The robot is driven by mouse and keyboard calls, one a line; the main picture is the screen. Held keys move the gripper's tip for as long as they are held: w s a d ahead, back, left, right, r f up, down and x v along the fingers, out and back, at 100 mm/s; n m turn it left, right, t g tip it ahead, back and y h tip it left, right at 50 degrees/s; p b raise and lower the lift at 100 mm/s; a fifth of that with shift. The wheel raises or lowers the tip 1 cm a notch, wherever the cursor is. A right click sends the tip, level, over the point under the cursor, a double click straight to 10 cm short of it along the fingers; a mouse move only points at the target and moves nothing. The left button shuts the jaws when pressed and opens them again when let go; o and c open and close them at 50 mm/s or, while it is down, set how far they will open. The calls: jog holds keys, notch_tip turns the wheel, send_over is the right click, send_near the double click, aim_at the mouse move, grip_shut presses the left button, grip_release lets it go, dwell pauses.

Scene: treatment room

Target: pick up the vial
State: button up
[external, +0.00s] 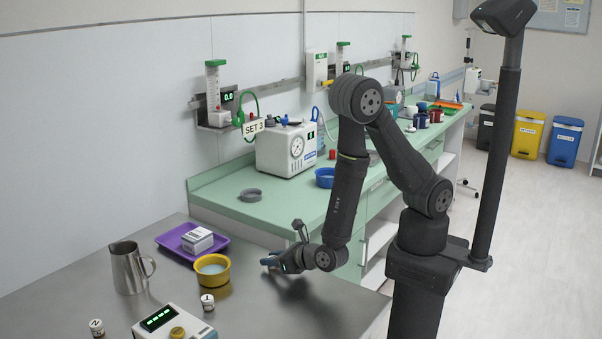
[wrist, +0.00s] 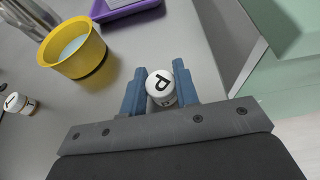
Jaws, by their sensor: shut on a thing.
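A small white-capped vial (wrist: 161,84) with a dark letter on its cap, which looks like P, sits between the fingers of my gripper (wrist: 160,92) in the wrist view. The blue fingers are shut on it from both sides, and the cap shows at the fingertips. In the external view my gripper (external: 270,263) is low over the right part of the metal table (external: 255,310). The held vial cannot be made out there. I cannot tell whether the vial touches the table.
A yellow bowl (external: 212,270) stands left of my gripper, with a purple tray (external: 178,246) holding a white box behind it. Other small vials stand nearby (external: 207,302) and at the front left (external: 96,327). A metal pitcher (external: 128,270) and a device (external: 172,322) stand further left.

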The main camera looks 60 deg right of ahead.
jog(key=shift+r, duration=0.1)
